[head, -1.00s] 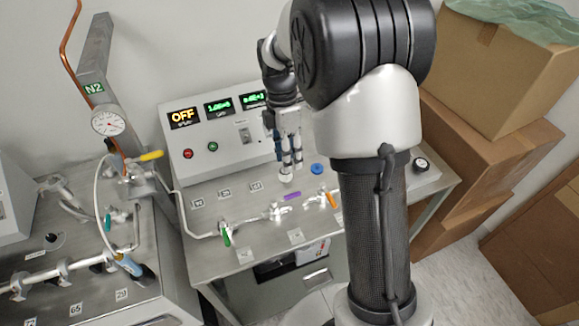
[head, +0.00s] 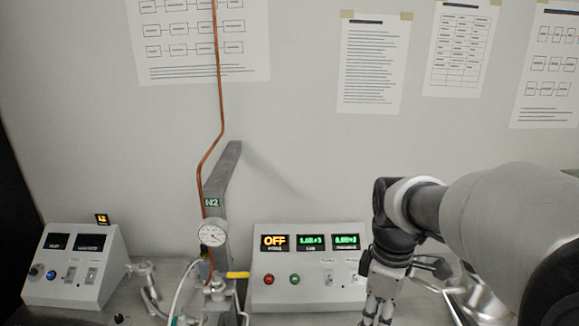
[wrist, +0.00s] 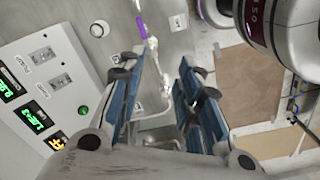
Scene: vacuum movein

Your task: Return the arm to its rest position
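My arm comes in from the right in the head view and reaches toward the control box. My gripper (head: 378,308) hangs down at the bottom edge, in front of the right end of the box, and its lower part is cut off. In the wrist view the two blue-padded fingers of my gripper (wrist: 163,88) stand apart. Nothing is between them. Valve handles and the metal bench top show beyond the fingers.
The control box (head: 300,273) reads OFF on its left display. A second box (head: 75,262) stands at left. A copper pipe (head: 221,100), an N2 post (head: 227,175) and a gauge (head: 212,233) rise between them. Papers hang on the wall.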

